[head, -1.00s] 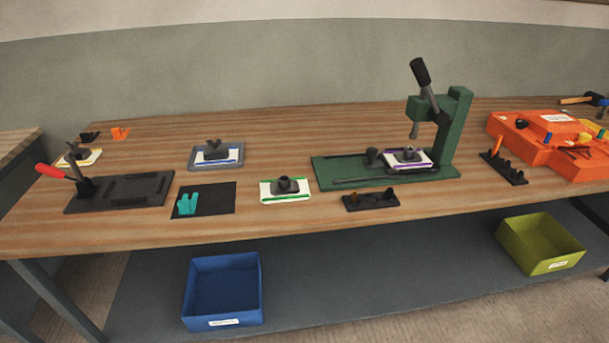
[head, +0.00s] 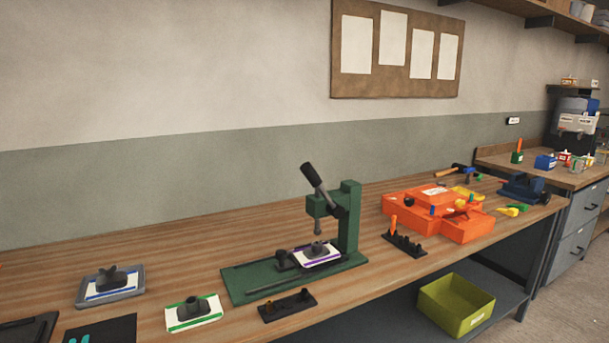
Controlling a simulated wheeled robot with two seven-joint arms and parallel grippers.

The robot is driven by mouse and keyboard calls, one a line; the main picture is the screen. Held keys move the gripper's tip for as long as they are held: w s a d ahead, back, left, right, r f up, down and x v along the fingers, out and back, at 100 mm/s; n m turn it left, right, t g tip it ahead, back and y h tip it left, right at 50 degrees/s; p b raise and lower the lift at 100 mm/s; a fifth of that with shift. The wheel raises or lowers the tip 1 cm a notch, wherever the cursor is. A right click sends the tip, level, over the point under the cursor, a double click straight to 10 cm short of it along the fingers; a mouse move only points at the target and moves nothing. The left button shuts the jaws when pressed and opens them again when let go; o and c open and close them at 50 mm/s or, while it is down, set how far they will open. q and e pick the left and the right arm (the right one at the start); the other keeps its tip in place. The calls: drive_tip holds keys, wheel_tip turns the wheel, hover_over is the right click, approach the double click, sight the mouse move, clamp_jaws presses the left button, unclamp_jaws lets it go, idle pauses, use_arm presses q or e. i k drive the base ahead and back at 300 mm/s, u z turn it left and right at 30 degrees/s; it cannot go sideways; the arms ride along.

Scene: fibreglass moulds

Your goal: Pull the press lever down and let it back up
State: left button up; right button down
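The green press (head: 347,222) stands on the wooden bench near the middle of the head view. Its lever (head: 317,184) has a black grip and points up and to the left, in a raised position. The press ram (head: 317,226) hangs above a white plate with a purple stripe (head: 317,257), which carries a dark grey part and lies on the press base (head: 238,281). There is a visible gap between the ram and the part. Neither of my grippers is in view.
A green-striped plate (head: 179,315) and a grey tray (head: 133,293) lie left of the press. A black rack (head: 270,311) is in front of it. A yellow-green bin (head: 456,312) sits below.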

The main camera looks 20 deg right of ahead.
sight(335, 209)
drive_tip(key=z, duration=2.25)
drive_tip(key=i, duration=2.25)
drive_tip(key=u, duration=3.5)
